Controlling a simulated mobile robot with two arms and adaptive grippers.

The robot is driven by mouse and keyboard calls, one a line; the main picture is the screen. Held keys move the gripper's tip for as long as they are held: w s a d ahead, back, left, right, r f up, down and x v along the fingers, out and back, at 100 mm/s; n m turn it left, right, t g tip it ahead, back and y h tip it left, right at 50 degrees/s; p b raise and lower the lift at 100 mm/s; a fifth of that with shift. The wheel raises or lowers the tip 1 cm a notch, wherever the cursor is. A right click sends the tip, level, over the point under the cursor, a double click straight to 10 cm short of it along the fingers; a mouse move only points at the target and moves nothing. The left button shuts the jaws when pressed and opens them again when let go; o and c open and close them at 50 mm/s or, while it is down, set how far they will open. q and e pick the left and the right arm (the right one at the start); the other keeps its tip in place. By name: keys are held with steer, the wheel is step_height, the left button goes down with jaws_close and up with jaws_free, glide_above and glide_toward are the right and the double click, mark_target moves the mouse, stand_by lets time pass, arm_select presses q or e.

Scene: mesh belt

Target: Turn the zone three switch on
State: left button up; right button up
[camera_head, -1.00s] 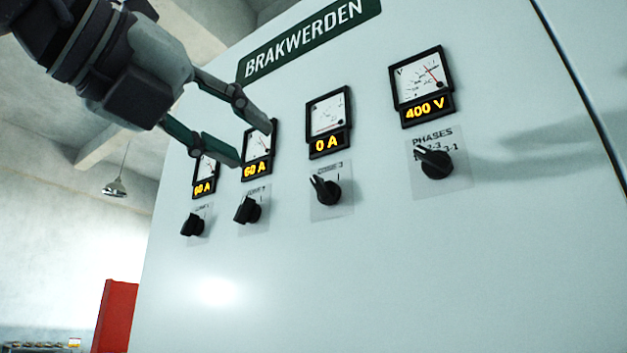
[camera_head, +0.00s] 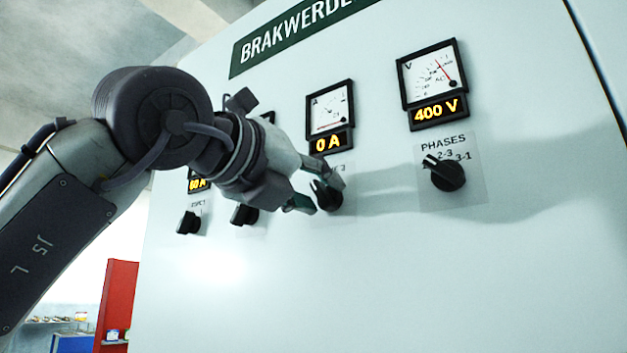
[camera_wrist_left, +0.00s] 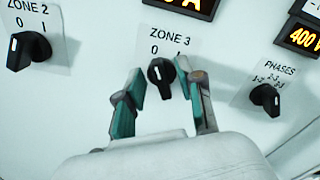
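The zone three switch is a black rotary knob (camera_head: 328,196) on the pale cabinet, under a meter reading 0 A (camera_head: 330,145). In the left wrist view the knob (camera_wrist_left: 161,75) sits under the label ZONE 3 with 0 and I marks, and its white pointer line is toward 0. My left gripper (camera_head: 322,193) is at this knob. In the left wrist view its open fingers (camera_wrist_left: 163,85) stand on either side of the knob, with gaps visible. Whether they touch it cannot be told. My right gripper is not in view.
The PHASES knob (camera_head: 447,174) is to the right, under a 400 V meter (camera_head: 432,84). The ZONE 2 knob (camera_wrist_left: 27,52) is to the left. Another knob (camera_head: 188,223) is further left under a 60 A display. The panel below the knobs is clear.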

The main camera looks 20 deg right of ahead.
arm_select(q)
jaws_close()
steer(key=shift+m, duration=0.4)
steer(key=m, duration=0.5)
steer(key=shift+s+r+m, duration=0.1)
steer(key=shift+s+m, duration=0.05)
steer(key=shift+m, duration=0.15)
steer(key=m, duration=0.5)
steer(key=shift+s+d, duration=0.1)
steer(key=shift+m, duration=0.4)
jaws_free()
